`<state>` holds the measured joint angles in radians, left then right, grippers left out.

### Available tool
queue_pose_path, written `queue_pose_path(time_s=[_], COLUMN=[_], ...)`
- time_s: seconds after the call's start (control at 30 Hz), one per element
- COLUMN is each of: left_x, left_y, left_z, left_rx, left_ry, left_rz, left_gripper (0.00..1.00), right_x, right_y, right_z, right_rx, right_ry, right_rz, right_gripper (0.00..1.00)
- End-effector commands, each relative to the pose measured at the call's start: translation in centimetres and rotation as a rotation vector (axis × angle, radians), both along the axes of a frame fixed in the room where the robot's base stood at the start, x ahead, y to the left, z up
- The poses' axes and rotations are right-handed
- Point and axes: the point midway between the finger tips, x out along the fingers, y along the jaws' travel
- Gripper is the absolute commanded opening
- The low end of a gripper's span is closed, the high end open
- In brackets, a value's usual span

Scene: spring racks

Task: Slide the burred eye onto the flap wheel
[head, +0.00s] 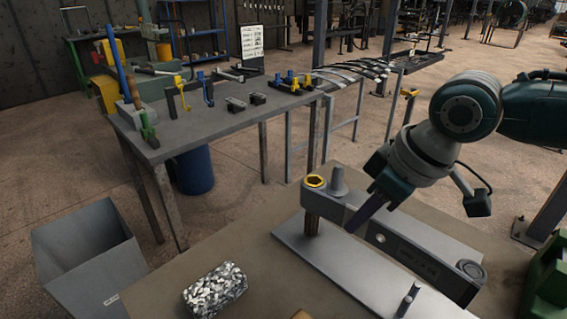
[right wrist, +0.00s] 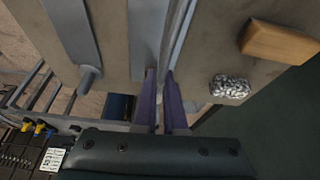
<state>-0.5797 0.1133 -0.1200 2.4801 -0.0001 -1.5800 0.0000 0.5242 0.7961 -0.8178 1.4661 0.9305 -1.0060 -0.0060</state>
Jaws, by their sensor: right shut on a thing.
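A grey bar (head: 425,250) with lettering on its side lies on edge, its length running from back left to front right. The burred eye (head: 305,188) appears to be its left end, a vertical ring with a yellow rim around a dark hole. The brown ribbed flap wheel (head: 312,224) stands upright directly below that eye; I cannot tell whether its top is inside. My right gripper (head: 358,220) is shut on the bar, a little right of the eye. In the right wrist view, the purple fingers (right wrist: 168,100) clasp a thin grey edge. My left gripper is not in view.
A grey post (head: 338,180) rises close behind the eye. A grey base plate (head: 300,247) lies below, with a short peg (head: 409,297) near the front. A speckled block (head: 215,288) sits front left. A grey bin (head: 88,255) stands left, and a tool bench (head: 225,120) behind.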

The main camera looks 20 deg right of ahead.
Motion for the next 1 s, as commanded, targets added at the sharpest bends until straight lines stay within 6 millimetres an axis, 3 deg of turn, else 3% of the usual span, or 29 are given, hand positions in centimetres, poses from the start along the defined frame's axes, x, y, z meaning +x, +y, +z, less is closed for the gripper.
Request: queue_pose_path(time_s=[1.0], left_x=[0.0], left_y=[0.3], left_z=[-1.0], left_rx=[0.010], left_ry=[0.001], left_rz=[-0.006], left_gripper=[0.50], right_x=[0.2], right_y=[0.0], right_z=[-1.2], right_rx=[0.002], right_ry=[-0.007], right_rz=[-0.002], right_gripper=[0.00])
